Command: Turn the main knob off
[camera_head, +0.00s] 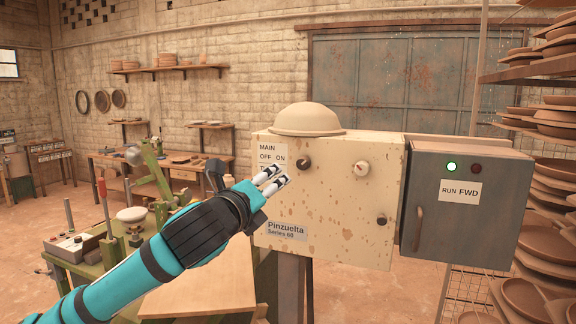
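The main knob (303,163) is a small dark round knob on the front of a cream, rust-spotted control box (335,215). It sits just right of a white label (272,155) reading MAIN, OFF and ON. My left gripper (279,175) is in front of the box, below and left of the knob and apart from it in the picture. Its two pale fingers lie close together with nothing visible between them. They cover the lower part of the label. My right gripper is not in view.
A pale second knob (362,168) and a dark lock (381,219) are on the same box. A clay bowl (307,119) lies upside down on top. A grey box (465,225) with a lit green lamp (452,167) adjoins at right. Racks of plates (545,235) stand farther right.

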